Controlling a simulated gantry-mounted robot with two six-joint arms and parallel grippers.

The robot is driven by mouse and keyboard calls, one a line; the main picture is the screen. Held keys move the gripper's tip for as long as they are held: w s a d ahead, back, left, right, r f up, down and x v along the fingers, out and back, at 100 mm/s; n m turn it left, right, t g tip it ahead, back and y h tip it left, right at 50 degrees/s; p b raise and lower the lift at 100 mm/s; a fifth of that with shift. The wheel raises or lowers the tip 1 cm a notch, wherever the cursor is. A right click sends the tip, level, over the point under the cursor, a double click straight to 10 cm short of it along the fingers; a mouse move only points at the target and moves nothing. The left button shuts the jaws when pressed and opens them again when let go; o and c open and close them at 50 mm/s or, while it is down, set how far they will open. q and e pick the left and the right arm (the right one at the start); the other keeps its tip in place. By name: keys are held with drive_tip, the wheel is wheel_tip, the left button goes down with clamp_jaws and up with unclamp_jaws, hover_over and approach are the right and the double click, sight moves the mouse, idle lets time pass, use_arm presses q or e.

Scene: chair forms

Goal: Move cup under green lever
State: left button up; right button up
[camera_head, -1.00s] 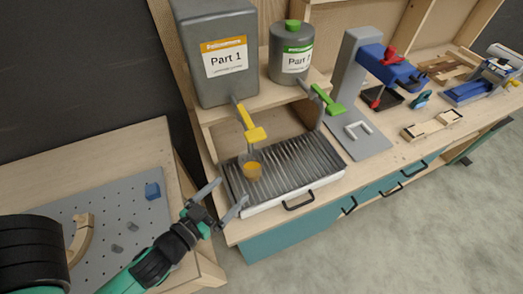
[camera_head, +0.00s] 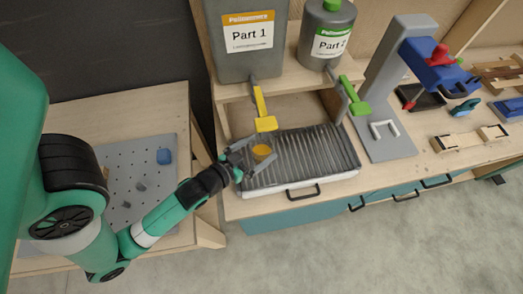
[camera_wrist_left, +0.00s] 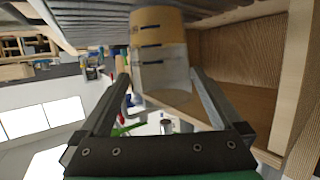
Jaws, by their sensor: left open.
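A clear cup (camera_head: 262,151) with orange contents stands on the ribbed grey tray (camera_head: 318,148), below the yellow lever (camera_head: 265,112). The green lever (camera_head: 356,100) sits farther right, below the Part 2 bottle (camera_head: 326,40). My left gripper (camera_head: 262,156) is open, with its fingers on either side of the cup. In the left wrist view, the cup (camera_wrist_left: 158,52) appears between and beyond the two spread fingers. I cannot tell whether they touch it. My right gripper is not in view.
The grey Part 1 container (camera_head: 245,60) stands on the wooden shelf (camera_head: 290,85) above the tray. A grey plate with a white bracket (camera_head: 384,129) and a blue press (camera_head: 435,68) stand to the right. The tray's right side is clear.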

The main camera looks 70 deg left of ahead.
sight(269, 142)
use_arm(q)
drive_tip(key=x, duration=0.4)
drive_tip(key=shift+w+a+f+b, duration=0.2)
drive_tip(key=shift+w+b, duration=0.1)
drive_tip(key=c, duration=0.8)
drive_tip(key=shift+r, duration=0.15)
